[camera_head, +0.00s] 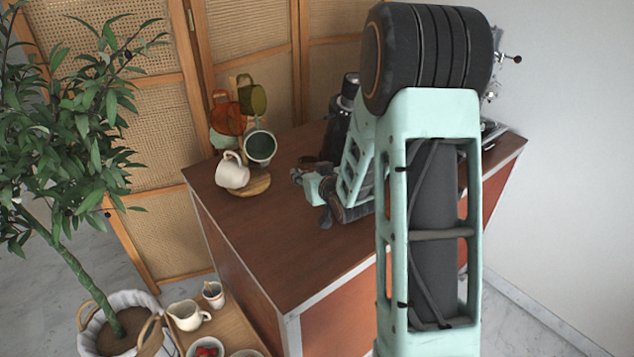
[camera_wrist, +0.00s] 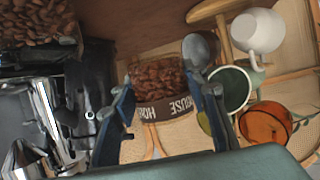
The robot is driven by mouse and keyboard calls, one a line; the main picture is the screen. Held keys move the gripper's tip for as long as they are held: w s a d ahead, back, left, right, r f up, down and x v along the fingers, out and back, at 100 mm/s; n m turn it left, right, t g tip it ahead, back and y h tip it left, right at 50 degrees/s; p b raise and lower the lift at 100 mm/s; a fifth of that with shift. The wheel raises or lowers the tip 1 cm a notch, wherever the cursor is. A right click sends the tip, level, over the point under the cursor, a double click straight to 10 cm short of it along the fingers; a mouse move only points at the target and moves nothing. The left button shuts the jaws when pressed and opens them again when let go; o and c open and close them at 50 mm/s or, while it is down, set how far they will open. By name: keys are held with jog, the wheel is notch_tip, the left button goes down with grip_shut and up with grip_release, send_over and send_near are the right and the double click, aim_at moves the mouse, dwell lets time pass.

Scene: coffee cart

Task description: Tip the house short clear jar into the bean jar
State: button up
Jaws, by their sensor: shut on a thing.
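In the wrist view, my gripper (camera_wrist: 165,85) is shut around the house short clear jar (camera_wrist: 158,76), which holds brown beans. Its dark band reads HOUSE upside down in this view, as the mugs beyond also appear inverted, so the jar looks roughly upright. Another clear container with beans, apparently the bean jar (camera_wrist: 36,22), is at the top left corner, cut off by the frame and apart from the held jar. In the head view, my gripper (camera_head: 304,180) is small, low over the cart top; neither jar can be made out there, with my arm covering much of the right side.
The brown cart top (camera_head: 270,245) has clear room at its front left. A mug stand with a white mug (camera_head: 233,172) and several coloured mugs stands left of my gripper. Shiny metal equipment (camera_wrist: 48,110) lies at the left of the wrist view. A plant (camera_head: 60,130) stands beside the cart.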

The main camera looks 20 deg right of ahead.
jog(key=shift+d+r+m+h+b, duration=0.15)
jog(key=shift+r+m+h+b, duration=0.05)
jog(key=shift+m+h, duration=0.3)
jog(key=shift+d+r+m+h+b, duration=0.15)
jog(key=shift+m+h, duration=0.25)
jog(key=shift+h, duration=0.2)
jog(key=shift+s+d+r+m+h+b, duration=0.15)
jog(key=shift+s+m+h+b, duration=0.1)
jog(key=shift+m+h, duration=0.2)
jog(key=shift+s+d+m+h+b, duration=0.1)
jog(key=shift+s+m+h, duration=0.1)
jog(key=shift+m+h, duration=0.2)
jog(key=s+m+h, duration=0.1)
jog(key=s+m+g+h+b, duration=0.1)
jog(key=shift+s+d+f+h, duration=0.2)
jog(key=shift+h, duration=0.15)
jog(key=shift+s+d+f+m+y+b, duration=0.15)
jog(key=shift+d+m+y+b, duration=0.4)
jog(key=shift+b, duration=1.05)
jog(key=shift+d+f+m+y+b, duration=0.15)
jog(key=shift+m+y+b, duration=0.65)
jog(key=shift+b, duration=0.8)
jog(key=shift+d, duration=0.1)
jog(key=shift+s+d+m+y, duration=0.15)
jog(key=shift+d+m+y, duration=0.2)
jog(key=shift+m, duration=0.35)
